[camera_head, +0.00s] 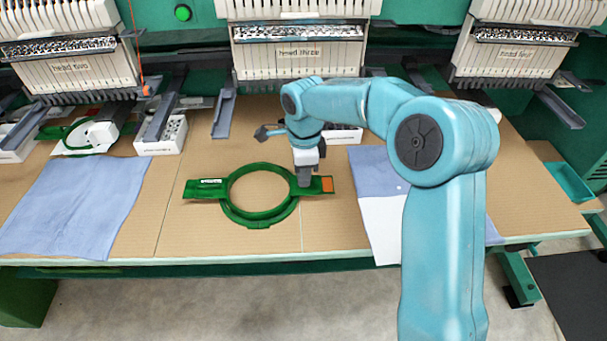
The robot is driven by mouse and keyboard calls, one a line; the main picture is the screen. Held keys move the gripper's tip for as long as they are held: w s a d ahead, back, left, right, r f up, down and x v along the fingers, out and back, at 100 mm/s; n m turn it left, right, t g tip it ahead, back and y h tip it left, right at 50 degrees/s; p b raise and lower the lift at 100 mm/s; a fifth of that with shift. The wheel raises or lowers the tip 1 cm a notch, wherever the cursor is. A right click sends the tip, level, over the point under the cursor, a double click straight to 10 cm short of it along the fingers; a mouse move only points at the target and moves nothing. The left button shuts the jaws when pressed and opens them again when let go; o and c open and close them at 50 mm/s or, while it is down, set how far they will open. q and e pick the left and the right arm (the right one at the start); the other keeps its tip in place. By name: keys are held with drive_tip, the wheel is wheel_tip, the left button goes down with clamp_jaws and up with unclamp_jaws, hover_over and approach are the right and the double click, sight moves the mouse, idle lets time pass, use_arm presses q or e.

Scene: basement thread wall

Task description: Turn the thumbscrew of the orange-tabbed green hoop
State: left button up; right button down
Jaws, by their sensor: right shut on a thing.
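The green hoop (231,211) lies flat on the brown table, in front of the machine head labelled "head three". It has an arm with a white label at its left and an orange tab (327,184) on its right arm. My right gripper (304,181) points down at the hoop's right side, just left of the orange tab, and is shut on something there. The thumbscrew is not visible; the gripper covers that spot. My left gripper is not in view.
Blue cloths lie left (75,205) and right (375,170), the right one partly behind my arm. Another green hoop (75,137) lies at the back left near a white box (163,137). Machine heads line the back. Bare table surrounds the hoop.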

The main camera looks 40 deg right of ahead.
drive_tip(key=shift+m, duration=0.5)
drive_tip(key=c, duration=1.2)
unclamp_jaws()
drive_tip(key=shift+o, duration=0.2)
wheel_tip(320, 180, up, 16)
drive_tip(key=p, duration=0.2)
drive_tip(key=shift+r, duration=0.15)
drive_tip(key=shift+s, duration=0.1)
